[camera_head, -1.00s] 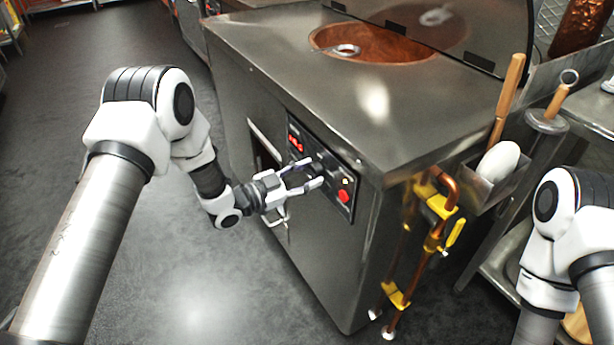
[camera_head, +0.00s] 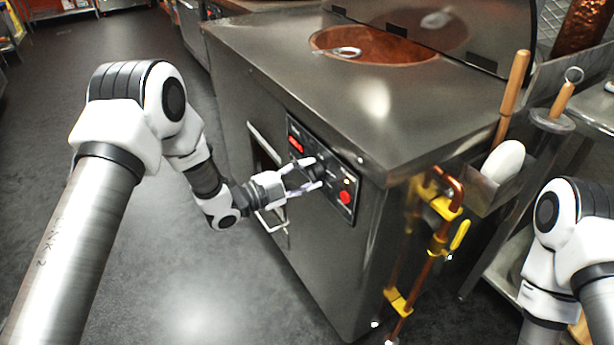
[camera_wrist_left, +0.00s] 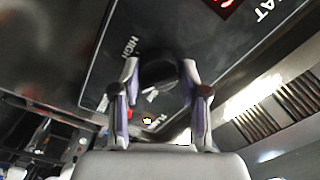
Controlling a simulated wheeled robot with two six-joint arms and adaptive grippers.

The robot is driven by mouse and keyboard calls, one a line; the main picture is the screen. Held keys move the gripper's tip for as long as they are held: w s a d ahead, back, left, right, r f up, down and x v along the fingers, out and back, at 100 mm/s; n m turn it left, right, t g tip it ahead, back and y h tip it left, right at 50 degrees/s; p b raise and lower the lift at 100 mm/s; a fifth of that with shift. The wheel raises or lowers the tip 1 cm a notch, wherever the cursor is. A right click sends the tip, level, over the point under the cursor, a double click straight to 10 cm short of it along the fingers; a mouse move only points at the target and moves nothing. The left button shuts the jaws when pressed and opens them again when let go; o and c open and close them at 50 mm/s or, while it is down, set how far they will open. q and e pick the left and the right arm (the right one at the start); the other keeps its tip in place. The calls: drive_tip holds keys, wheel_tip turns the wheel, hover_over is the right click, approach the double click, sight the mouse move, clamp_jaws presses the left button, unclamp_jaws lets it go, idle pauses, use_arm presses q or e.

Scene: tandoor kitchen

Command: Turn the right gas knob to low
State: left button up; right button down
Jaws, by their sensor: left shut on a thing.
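The control panel (camera_head: 331,185) is on the front of the steel tandoor cabinet. A black knob (camera_head: 319,169) on it is partly hidden by my left gripper (camera_head: 313,174). In the left wrist view, the dark round knob (camera_wrist_left: 158,72) sits between the two fingers of my left gripper (camera_wrist_left: 160,76), with the word HIGH printed beside it. The gripper is shut on this knob. Its exact pointer setting cannot be read. My right gripper is out of view; only part of my right arm shows at the right edge.
A red button (camera_head: 345,197) is beside the knob, and a lit red display (camera_head: 296,144) is on the panel's left. A metal handle (camera_head: 270,220) sticks out below my left gripper. Copper pipes with yellow valves (camera_head: 437,243) stand at the cabinet's right side.

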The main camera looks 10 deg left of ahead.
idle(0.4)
use_arm(q)
drive_tip(key=o, duration=1.1)
drive_tip(key=shift+o, duration=0.2)
drive_tip(key=v, duration=1.2)
